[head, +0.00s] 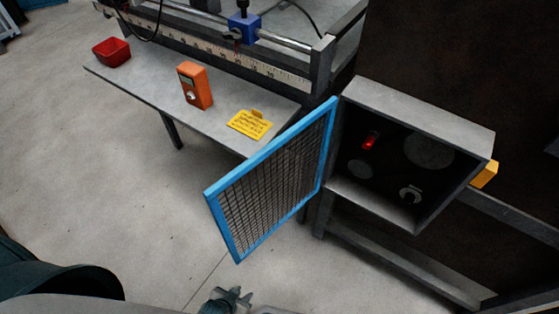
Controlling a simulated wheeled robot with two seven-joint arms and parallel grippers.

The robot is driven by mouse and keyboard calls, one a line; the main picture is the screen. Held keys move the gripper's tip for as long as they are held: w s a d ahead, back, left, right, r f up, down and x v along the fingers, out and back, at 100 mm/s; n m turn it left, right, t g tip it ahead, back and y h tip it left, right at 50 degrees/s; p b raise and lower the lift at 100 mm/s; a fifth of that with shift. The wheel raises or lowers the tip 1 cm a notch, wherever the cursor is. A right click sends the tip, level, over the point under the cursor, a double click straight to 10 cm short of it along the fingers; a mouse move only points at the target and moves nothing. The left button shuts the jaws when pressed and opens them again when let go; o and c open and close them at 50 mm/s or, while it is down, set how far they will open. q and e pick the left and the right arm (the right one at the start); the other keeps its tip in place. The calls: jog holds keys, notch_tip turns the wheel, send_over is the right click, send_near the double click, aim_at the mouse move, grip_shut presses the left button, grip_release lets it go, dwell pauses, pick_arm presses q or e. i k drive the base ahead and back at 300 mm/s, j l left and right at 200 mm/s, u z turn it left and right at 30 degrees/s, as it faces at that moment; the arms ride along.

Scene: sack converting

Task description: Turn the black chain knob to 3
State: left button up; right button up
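An open grey box (415,106) stands at the right with a dark interior. A small dark knob (410,195) with pale markings around it sits low in the box, towards the right. Its setting is too small to read. A blue-framed mesh door (272,182) is swung open to the left of the box. My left gripper (236,296) is at the bottom edge, below the door and well apart from the knob. It is partly cut off, and its finger opening is unclear. My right gripper is not in view.
A red light (370,141) glows inside the box. A grey shelf (150,88) holds a red bin (111,52), an orange device (194,86) and a yellow note (249,124). A yellow block (485,175) is on the box's right side. Floor at left is clear.

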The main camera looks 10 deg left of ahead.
aim_at(409, 198)
jog(key=i+j+z, duration=0.1)
jog(key=j+z, duration=0.3)
jog(key=j, duration=0.15)
jog(key=j+z, duration=0.4)
jog(key=j, duration=0.15)
jog(key=j+z, duration=0.4)
jog(key=j, duration=0.15)
jog(key=k+j+z, duration=0.15)
jog(key=j+z, duration=0.25)
jog(key=j, duration=0.15)
